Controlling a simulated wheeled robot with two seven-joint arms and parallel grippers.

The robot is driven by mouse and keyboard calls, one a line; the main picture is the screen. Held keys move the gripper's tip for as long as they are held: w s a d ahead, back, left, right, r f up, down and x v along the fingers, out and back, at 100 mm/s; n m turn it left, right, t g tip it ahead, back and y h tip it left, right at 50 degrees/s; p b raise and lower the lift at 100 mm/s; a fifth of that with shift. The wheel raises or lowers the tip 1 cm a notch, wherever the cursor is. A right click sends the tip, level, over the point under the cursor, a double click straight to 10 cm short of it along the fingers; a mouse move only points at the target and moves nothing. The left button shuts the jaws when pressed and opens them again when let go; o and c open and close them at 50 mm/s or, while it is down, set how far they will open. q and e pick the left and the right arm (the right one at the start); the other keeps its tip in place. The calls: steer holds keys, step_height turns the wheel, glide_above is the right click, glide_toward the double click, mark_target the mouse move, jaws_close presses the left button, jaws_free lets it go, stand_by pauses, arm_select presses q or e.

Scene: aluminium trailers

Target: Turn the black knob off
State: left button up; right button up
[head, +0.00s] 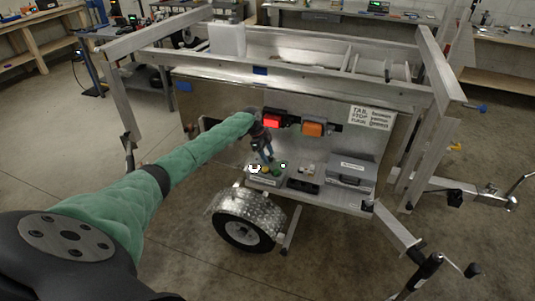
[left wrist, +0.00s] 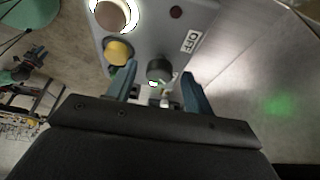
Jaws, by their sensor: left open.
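In the left wrist view the black knob (left wrist: 158,69) sits on a grey control panel (left wrist: 150,35), between and just beyond my left gripper's fingertips (left wrist: 163,84). The gripper is open, with one blue-grey finger on each side of the knob and no clear contact visible. A small white label (left wrist: 190,41) with dark lettering is beside the knob. In the head view my left gripper (head: 265,156) reaches down to the small control box (head: 265,181) on the trailer shelf. The knob cannot be made out there. My right gripper is not in view.
A yellow button (left wrist: 118,51), a pale round button (left wrist: 113,14) and a dark red one (left wrist: 176,12) share the panel. On the trailer are red (head: 272,120) and orange (head: 313,129) lights, a grey case (head: 350,175) and a wheel (head: 247,222) below.

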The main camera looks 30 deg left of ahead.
arm_select(q)
steer(key=c, duration=1)
